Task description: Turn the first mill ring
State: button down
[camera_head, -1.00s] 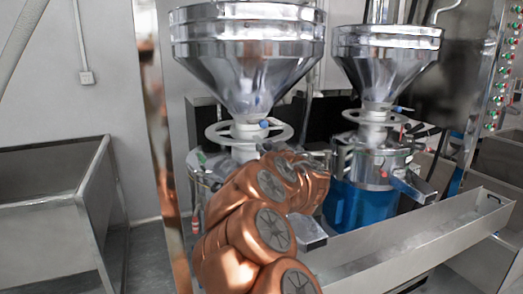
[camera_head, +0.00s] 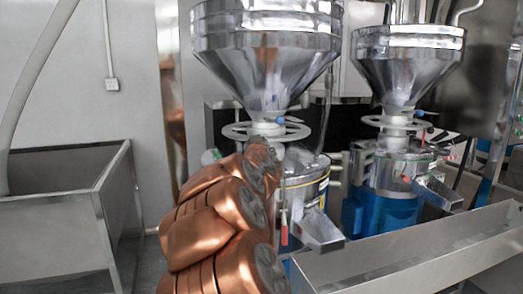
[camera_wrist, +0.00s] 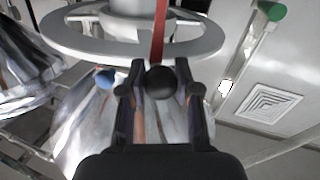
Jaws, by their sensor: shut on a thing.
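The first mill is the left one, with a silver funnel hopper (camera_head: 266,50) above a pale ring (camera_head: 238,132). In the wrist view the ring (camera_wrist: 75,40) lies flat across the top, close in front of my gripper (camera_wrist: 161,94). A red rod (camera_wrist: 158,35) with a black ball knob (camera_wrist: 160,80) extends from the ring area to my fingers. My gripper is shut on the black knob, one finger on each side. In the head view my copper arm hides the gripper and the lower left of the mill.
A second mill with its own hopper (camera_head: 406,62) and ring (camera_head: 397,122) stands to the right. A long metal trough (camera_head: 420,250) runs in front. A metal bin (camera_head: 65,205) stands at the left.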

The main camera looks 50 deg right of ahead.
jog(key=shift+w+a+r, duration=0.1)
jog(key=shift+w+a, duration=0.15)
jog(key=shift+w, duration=0.1)
jog(key=c, duration=0.8)
grip_release()
jog(key=shift+s, duration=0.1)
jog(key=v, duration=1.2)
jog(key=shift+d, duration=0.1)
